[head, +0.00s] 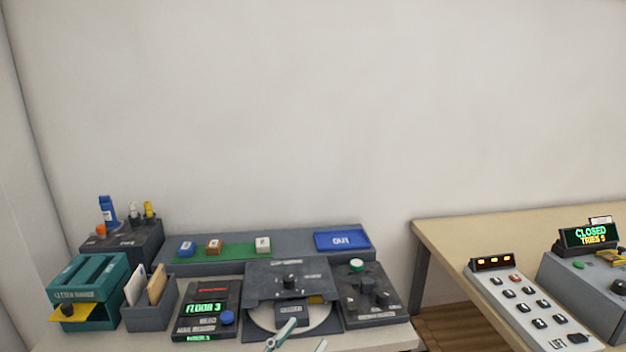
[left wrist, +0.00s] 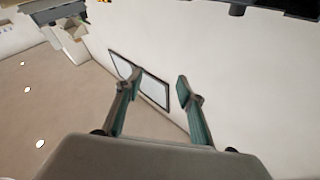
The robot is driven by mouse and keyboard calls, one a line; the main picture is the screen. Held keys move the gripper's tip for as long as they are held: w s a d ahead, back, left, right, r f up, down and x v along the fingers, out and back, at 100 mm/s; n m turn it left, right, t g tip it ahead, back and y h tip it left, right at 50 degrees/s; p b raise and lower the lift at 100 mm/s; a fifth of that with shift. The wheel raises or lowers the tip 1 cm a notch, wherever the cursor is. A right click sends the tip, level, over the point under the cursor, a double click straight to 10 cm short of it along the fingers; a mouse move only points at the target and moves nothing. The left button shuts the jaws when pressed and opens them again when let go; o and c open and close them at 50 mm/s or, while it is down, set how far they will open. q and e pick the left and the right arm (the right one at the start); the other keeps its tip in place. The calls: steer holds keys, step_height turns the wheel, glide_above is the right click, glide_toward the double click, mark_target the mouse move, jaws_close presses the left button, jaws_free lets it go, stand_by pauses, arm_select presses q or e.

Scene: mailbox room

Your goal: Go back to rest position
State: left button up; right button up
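My left gripper (head: 304,336) shows only by its fingertips at the bottom edge of the head view, in front of the desk device with the round pale disc (head: 262,318). In the left wrist view the two teal and grey fingers of the left gripper (left wrist: 157,88) stand well apart with nothing between them. Behind them are a bare wall and a dark-framed panel (left wrist: 152,88). The rest of the left arm is hidden in the head view. My right gripper shows in neither view.
The left desk holds a teal letter machine (head: 88,285), an envelope holder (head: 150,315), a FLOOR 3 display (head: 205,308), a knob panel (head: 370,295) and a blue OUT tray (head: 342,240). A second table (head: 470,232) at right carries a keypad (head: 530,305) and a CLOSED display (head: 588,235). A gap separates the tables.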

arm_select(q)
steer(key=s+a+f+n+g+y, duration=0.1)
steer(key=s+a+f+n+y, duration=0.2)
steer(key=f, duration=0.5)
steer(key=s+a+f+n+g+y, duration=0.1)
steer(key=a+f+y, duration=0.3)
steer(key=a+f, duration=0.3)
steer(key=s+a+f+n+g+y, duration=0.1)
steer(key=s+a+f+g, duration=0.1)
steer(key=s+a+f, duration=0.2)
steer(key=s+a+f+n+g+y, duration=0.1)
steer(key=s+a+f, duration=0.3)
steer(key=s+f, duration=0.5)
step_height(320, 180, down, 4)
steer(key=shift+r+g+y, duration=0.1)
steer(key=shift+g+y, duration=0.6)
steer(key=shift+g, duration=0.1)
steer(key=shift+s, duration=0.1)
